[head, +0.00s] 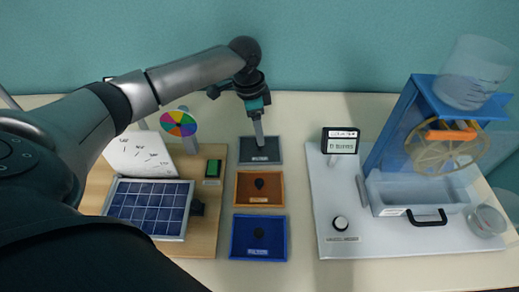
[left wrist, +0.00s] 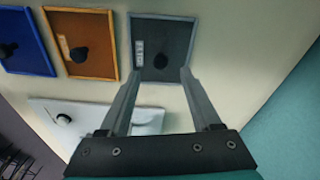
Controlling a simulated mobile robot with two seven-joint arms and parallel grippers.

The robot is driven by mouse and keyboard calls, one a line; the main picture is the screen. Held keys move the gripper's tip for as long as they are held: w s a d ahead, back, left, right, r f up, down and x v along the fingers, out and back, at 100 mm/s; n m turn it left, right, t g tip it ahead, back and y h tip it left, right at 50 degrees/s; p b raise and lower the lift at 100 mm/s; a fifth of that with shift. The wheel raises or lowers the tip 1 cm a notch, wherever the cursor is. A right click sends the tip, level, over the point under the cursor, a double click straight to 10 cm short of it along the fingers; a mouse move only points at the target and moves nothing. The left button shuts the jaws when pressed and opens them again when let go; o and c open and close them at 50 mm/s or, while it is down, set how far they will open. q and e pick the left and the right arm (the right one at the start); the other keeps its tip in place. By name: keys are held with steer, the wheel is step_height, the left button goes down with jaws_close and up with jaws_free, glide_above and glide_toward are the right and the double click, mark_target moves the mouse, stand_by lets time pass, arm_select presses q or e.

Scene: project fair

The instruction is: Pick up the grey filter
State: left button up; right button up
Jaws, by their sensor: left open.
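The grey filter (head: 245,151) is a flat square panel with a label, lying on the table at the back of a row of three. In the left wrist view, the grey filter (left wrist: 172,32) shows a black knob (left wrist: 160,60) near its middle. My left gripper (head: 258,145) points down over it and hides part of it in the head view. In the left wrist view, the left gripper (left wrist: 160,73) is open and empty, its fingertips either side of the knob. Whether the fingers touch the panel is unclear. My right gripper is not in view.
An orange filter (head: 244,190) and a blue filter (head: 246,247) lie in front of the grey one. A wooden board with a solar panel (head: 150,205) is left. A white base (head: 330,195) with a small display (head: 341,146) and water wheel (head: 445,150) is right.

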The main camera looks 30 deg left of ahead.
mark_target(250, 153)
arm_select(q)
step_height(250, 153, down, 4)
steer(key=shift+w+f+b, duration=0.15)
steer(key=shift+f+b, duration=0.05)
steer(key=shift+b, duration=0.2)
steer(key=shift+c, duration=0.3)
jaws_close()
